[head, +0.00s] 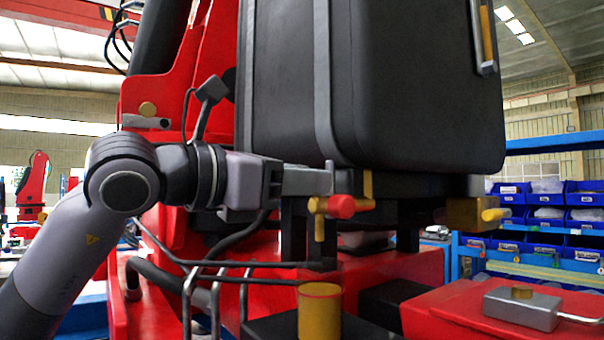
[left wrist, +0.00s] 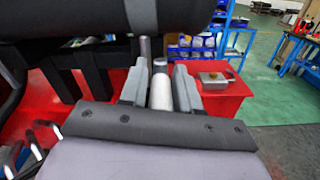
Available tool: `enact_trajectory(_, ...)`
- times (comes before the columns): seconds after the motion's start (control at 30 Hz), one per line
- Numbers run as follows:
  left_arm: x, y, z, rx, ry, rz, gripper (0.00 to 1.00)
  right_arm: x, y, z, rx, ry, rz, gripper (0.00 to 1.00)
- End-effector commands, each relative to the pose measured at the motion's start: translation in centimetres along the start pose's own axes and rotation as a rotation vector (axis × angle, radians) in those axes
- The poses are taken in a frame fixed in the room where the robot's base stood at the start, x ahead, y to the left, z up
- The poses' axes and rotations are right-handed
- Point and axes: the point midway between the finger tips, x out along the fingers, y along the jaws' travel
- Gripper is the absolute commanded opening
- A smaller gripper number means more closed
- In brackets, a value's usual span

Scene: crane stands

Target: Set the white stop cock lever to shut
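The white stop cock lever (left wrist: 161,92) shows in the left wrist view as a pale round bar between the fingers of my left gripper (left wrist: 160,88). Both fingers lie close along its sides and appear shut on it. In the head view my left gripper (head: 312,180) reaches in from the left, under the black tank, and hides the white lever. A brass valve with a red-ended lever (head: 341,206) is just in front of the fingertips. Another brass valve with a yellow lever (head: 496,214) is further right. My right gripper is not in view.
The large black tank (head: 420,85) hangs close above my gripper. Bent metal rails (head: 230,265) and a brass cylinder (head: 319,310) stand below. A red block with a grey metal box (head: 522,308) is at the lower right. Blue bin shelves (head: 550,220) are behind.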

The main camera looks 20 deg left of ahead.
Motion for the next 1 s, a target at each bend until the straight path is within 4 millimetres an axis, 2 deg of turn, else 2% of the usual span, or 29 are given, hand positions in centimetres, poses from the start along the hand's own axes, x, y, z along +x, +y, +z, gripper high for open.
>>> enact_trajectory(0.27, 0.22, -0.03, -0.05, 0.0, 0.0, -0.001, 0.32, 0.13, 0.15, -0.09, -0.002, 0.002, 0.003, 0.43)
enact_trajectory(0.3, 0.22, -0.03, -0.04, 0.0, 0.0, -0.001, 0.25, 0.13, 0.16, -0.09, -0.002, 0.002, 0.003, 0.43)
enact_trajectory(0.37, 0.21, -0.03, -0.04, 0.0, 0.0, -0.001, 0.05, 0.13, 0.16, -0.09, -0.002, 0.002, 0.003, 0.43)
enact_trajectory(0.4, 0.2, -0.03, -0.04, 0.0, 0.0, -0.001, 0.0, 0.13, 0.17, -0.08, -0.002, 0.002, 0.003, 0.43)
enact_trajectory(0.77, 0.16, 0.09, 0.05, -0.002, -0.006, -0.028, 0.0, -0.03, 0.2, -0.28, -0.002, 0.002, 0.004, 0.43)
enact_trajectory(1.0, 0.19, 0.35, 0.13, -0.007, -0.027, -0.144, 0.0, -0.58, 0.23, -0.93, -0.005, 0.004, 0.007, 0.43)
